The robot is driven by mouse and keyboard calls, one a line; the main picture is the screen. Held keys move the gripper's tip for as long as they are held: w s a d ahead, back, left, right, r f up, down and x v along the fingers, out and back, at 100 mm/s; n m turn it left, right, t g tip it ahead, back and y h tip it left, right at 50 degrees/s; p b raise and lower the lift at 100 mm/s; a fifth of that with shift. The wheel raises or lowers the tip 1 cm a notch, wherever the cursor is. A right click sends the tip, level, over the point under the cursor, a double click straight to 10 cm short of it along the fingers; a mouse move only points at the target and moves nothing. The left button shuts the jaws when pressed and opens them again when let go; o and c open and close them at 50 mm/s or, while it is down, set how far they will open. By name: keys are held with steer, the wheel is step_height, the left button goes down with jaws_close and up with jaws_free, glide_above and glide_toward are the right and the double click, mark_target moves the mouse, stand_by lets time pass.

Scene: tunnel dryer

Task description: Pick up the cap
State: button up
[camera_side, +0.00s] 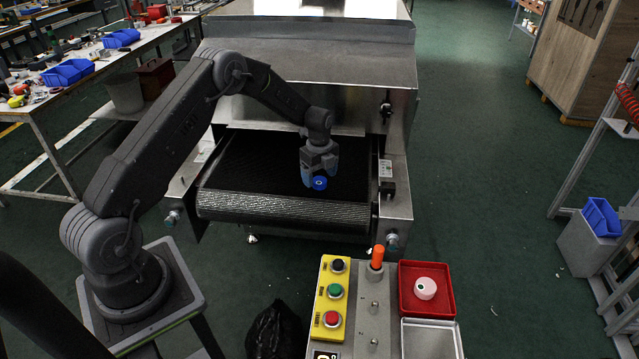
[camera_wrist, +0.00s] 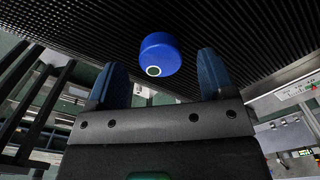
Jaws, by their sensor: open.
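A blue cap (camera_side: 320,184) with a pale ring around a dark centre lies on the black conveyor belt, toward its front right. It also shows in the wrist view (camera_wrist: 160,55), beyond the fingertips and between their lines. My gripper (camera_side: 319,180) is over the belt at the cap, pointing down. In the wrist view my gripper (camera_wrist: 158,78) has its two blue-tipped fingers wide apart with nothing between them. I cannot tell the exact height of the fingertips above the belt.
The belt (camera_side: 250,170) runs out of the metal dryer housing (camera_side: 310,50), with metal side rails. In front stand a yellow button panel (camera_side: 324,299), a red tray (camera_side: 445,299) holding a pinkish-white cap (camera_side: 425,288), and an empty metal tray (camera_side: 432,340). The belt's left part is clear.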

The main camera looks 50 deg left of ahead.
steer(key=shift+f, duration=0.85)
steer(key=c, duration=1)
steer(key=shift+r, duration=0.1)
